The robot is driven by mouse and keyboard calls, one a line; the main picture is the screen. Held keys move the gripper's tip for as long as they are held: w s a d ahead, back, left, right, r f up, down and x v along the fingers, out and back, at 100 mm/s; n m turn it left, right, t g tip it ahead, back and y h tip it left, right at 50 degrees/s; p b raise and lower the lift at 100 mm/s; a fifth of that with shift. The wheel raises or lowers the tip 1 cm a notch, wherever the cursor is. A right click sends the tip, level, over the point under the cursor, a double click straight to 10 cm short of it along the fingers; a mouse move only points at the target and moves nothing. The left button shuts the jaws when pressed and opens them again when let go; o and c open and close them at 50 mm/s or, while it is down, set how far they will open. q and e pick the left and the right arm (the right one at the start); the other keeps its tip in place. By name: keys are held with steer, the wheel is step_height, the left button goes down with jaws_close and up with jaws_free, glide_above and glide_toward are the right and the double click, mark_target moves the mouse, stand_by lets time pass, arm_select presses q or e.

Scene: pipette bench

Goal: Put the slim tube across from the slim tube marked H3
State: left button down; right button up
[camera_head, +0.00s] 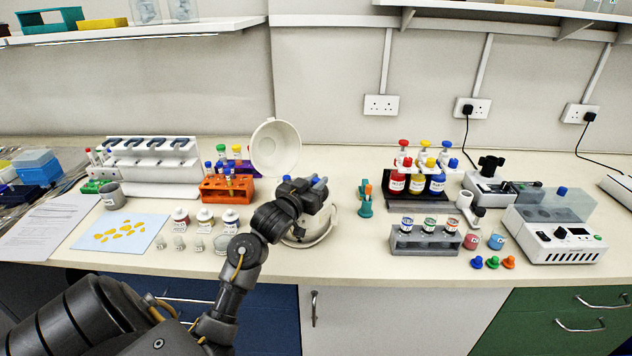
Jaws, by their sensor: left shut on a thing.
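A white round centrifuge (325,238) stands open mid-bench, its lid (276,147) tipped up behind it. My left gripper (318,186) is above the centrifuge and covers most of its bowl. It is shut on a slim tube, which my fingers and wrist mostly hide. A small blue cap (286,178) shows just left of the fingers; I cannot tell whether it belongs to the held tube. The tube marked H3 and the rotor slots cannot be made out behind my gripper. My right gripper is not in view.
An orange rack (227,196) with capped tubes stands left of the centrifuge. White-capped bottles (205,217) stand in front of it. A grey rack (425,243) with jars and a white block device (560,235) stand to the right.

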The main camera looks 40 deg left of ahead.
arm_select(q)
steer(key=c, duration=1.2)
jaws_free()
steer(key=shift+c, duration=0.2)
steer(key=s+d+b, duration=0.1)
steer(key=s, duration=0.9)
steer(key=shift+s+d, duration=0.25)
steer(key=shift+s, duration=0.1)
steer(key=shift+f, duration=0.1)
